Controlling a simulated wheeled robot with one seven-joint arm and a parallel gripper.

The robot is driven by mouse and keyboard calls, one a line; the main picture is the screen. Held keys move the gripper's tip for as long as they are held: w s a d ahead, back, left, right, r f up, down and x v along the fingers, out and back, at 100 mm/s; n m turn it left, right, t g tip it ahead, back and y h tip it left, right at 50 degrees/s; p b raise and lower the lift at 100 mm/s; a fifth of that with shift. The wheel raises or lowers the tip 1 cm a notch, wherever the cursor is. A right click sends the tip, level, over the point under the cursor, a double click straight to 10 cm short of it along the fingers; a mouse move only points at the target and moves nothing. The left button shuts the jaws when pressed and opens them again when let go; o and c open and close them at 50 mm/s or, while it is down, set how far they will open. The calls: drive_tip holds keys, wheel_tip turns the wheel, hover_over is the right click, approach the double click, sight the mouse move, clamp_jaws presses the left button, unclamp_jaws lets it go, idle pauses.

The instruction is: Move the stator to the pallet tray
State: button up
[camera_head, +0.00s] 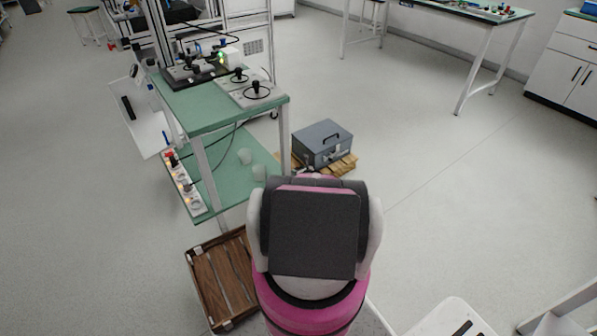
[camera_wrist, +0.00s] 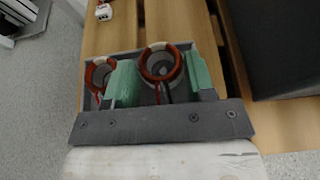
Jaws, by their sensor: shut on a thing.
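In the wrist view, my gripper (camera_wrist: 160,78) has two green fingers, shut on a stator (camera_wrist: 161,63), a round part with a copper-red winding and a dark hollow centre. Red and dark wires run from it between the fingers. A second similar stator (camera_wrist: 98,73) is partly hidden behind the left finger. Both appear within the outline of a grey tray (camera_wrist: 122,53), which lies on the wooden slats of a pallet (camera_wrist: 182,20). I cannot tell whether the held stator touches the tray floor. In the head view, my arm hides the gripper, the stators and the tray.
A dark grey case (camera_head: 322,143) stands on the pallet (camera_head: 345,165), close to the right of the tray. A green-topped workbench (camera_head: 205,118) with a lower shelf stands at left. A wooden crate (camera_head: 222,280) is on the floor below it. Floor at right is open.

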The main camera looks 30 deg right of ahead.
drive_tip(key=shift+f, duration=0.3)
idle(0.4)
drive_tip(key=o, duration=1)
drive_tip(key=shift+o, duration=0.2)
drive_tip(key=shift+d, duration=0.1)
